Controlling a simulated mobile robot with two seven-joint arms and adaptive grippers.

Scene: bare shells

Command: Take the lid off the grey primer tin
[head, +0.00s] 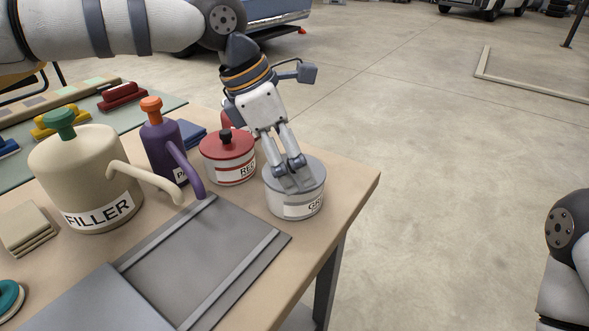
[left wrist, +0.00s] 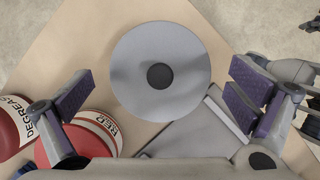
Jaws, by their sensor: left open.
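The grey primer tin (head: 297,208) stands near the right corner of the table, its white label partly readable. Its grey round lid (left wrist: 135,55) with a dark centre knob (left wrist: 160,76) shows from above in the left wrist view, and looks seated flat. My left gripper (head: 293,168) is above the tin, pointing down, and hides much of the lid in the head view. In the left wrist view its fingers are wide apart and empty, one to either side of the knob; I cannot tell their exact height over the lid. My right gripper is out of view.
A red tin (head: 229,160) stands just left of the grey one. A purple can (head: 163,150) and a cream FILLER can (head: 85,175) with spouts stand further left. A grey tray (head: 190,262) lies in front. A red DEGREASE container (left wrist: 12,125) is near the left finger.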

